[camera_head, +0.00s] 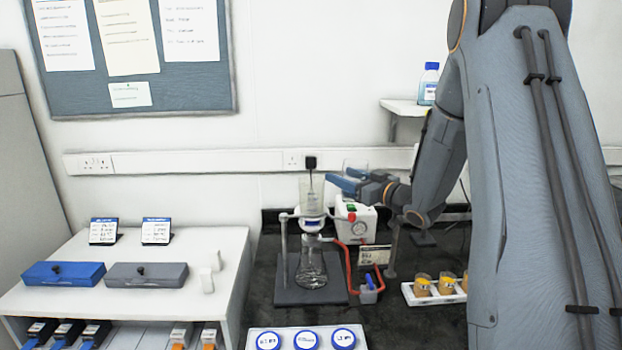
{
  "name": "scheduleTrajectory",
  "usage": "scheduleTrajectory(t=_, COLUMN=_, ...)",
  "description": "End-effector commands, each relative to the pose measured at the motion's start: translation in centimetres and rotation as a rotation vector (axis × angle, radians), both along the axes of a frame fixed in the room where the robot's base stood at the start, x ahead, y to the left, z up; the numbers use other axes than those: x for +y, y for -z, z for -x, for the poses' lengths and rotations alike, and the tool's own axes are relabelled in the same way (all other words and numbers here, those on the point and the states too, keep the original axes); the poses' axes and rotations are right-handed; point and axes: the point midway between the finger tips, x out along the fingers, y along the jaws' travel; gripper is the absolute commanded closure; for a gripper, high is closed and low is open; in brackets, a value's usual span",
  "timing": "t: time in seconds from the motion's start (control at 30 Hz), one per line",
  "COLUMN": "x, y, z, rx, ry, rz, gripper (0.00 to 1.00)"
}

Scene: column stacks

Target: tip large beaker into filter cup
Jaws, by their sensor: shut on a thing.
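The filter cup (311,196) is a clear upright cylinder on a white and blue-banded funnel piece (311,224). It stands above a clear conical flask (311,268) on a dark stand base. My gripper (343,182), with blue fingers, is just right of the cup's upper part. It is shut on the large beaker (355,165), of which only a faint clear edge shows above the fingers. The fingers and glare hide most of the beaker, so its tilt and contents cannot be told.
A white tray (437,298) holds amber jars at right. A white side table (130,300) is at left.

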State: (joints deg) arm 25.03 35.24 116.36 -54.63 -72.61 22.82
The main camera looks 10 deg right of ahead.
Motion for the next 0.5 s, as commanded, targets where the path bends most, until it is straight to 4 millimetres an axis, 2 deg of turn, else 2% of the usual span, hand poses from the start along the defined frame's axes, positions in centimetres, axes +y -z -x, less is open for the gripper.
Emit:
scheduleTrajectory(t=0.27, x=0.41, y=-0.19, z=0.01, rx=-0.002, ry=0.005, rz=0.024, gripper=0.74)
scheduleTrajectory(t=0.5, x=0.84, y=-0.51, z=0.08, rx=-0.009, ry=0.01, rz=0.118, gripper=0.74)
